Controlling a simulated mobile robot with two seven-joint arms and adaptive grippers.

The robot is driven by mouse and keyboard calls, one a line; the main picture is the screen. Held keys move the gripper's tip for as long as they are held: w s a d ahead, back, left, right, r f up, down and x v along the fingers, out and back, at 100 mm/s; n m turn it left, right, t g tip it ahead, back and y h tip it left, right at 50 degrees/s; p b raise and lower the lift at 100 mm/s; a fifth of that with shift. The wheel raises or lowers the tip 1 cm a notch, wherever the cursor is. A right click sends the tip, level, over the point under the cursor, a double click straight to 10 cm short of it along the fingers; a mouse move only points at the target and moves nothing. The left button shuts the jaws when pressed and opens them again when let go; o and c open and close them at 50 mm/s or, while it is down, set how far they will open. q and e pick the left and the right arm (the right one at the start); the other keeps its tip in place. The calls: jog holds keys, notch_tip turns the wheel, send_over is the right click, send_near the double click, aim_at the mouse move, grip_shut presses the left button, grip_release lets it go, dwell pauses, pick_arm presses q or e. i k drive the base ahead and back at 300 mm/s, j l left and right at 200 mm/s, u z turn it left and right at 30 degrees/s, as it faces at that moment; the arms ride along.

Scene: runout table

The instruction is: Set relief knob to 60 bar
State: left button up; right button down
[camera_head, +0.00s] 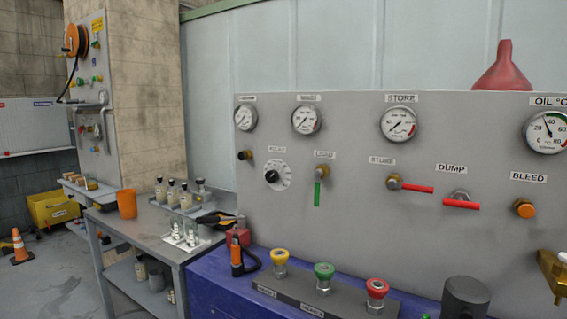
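The relief knob (271,176) is a small black knob on a round white scale plate (285,174). It sits on the left part of the grey panel (345,220), under a small label (276,149) that looks like RELIEF. The scale marks are too small to read, so I cannot tell which value the knob points to. Nothing touches the knob. Neither of my grippers shows in the head view.
Gauges line the panel's top. A green lever (317,192) is just right of the knob; red levers (417,188) are farther right. Yellow, green and red buttons (324,275) stand in front. A side table (135,225) holds an orange cup (127,203) and bottles.

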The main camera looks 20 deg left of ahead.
aim_at(272, 176)
jog(key=i+l+u, duration=0.15)
jog(key=l+u, duration=0.2)
jog(key=i+l+u, duration=0.15)
jog(key=l+u, duration=0.2)
jog(key=i+l+u, duration=0.1)
jog(key=l+u, duration=0.25)
jog(key=k, duration=1)
jog(key=i+j, duration=0.6)
jog(key=j, duration=0.15)
jog(key=i+j+z, duration=0.55)
jog(key=j, duration=0.2)
jog(key=k+l, duration=0.05)
